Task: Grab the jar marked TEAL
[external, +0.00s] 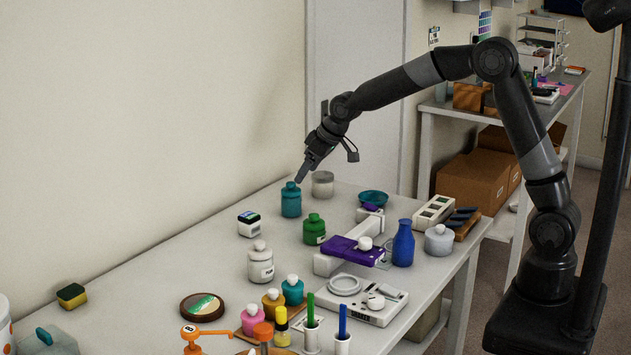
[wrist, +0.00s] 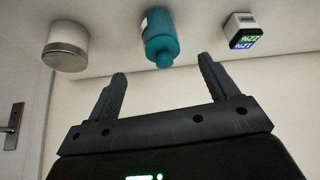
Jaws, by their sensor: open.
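A teal jar (external: 291,202) with a teal lid stands upright toward the back of the table. It also shows in the wrist view (wrist: 158,28), with a pale label edge on its side that I cannot read. A smaller teal bottle with a white cap (external: 293,292) stands nearer the front. My gripper (external: 301,179) is just above the back teal jar in the external view. In the wrist view my gripper (wrist: 162,74) is open and empty, with the jar beyond the gap between its fingers. No contact shows.
A pale jar with a metallic band (external: 322,186) stands close behind the teal jar, also in the wrist view (wrist: 66,46). A small display device (external: 249,224) is at its left. A green jar (external: 314,230) stands in front. The table's left part is mostly clear.

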